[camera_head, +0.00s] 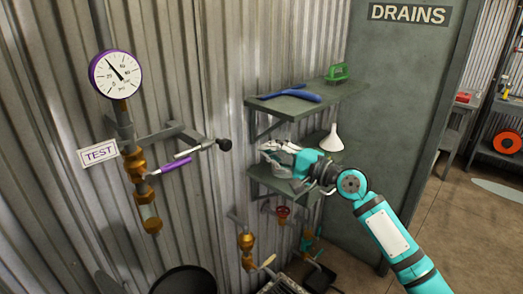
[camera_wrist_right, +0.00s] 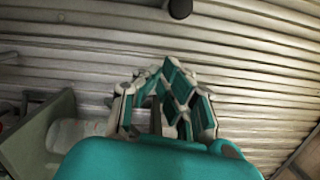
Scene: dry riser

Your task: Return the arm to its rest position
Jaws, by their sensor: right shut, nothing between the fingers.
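My right arm (camera_head: 385,225), teal and grey, reaches in from the lower right in the head view. Its gripper (camera_head: 268,151) is in front of the lower wall shelf, to the left of the white funnel. The fingers are shut and hold nothing. In the right wrist view the gripper (camera_wrist_right: 165,100) shows its linked fingers folded together against the corrugated wall. My left gripper is in neither view.
A shelf (camera_head: 270,109) above the gripper holds a blue tool (camera_head: 292,94) and a green item (camera_head: 338,73). The white funnel (camera_head: 332,139) is close behind the wrist. A pipe with a gauge (camera_head: 116,74) and purple-handled valve (camera_head: 172,166) is at left. Open floor lies right.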

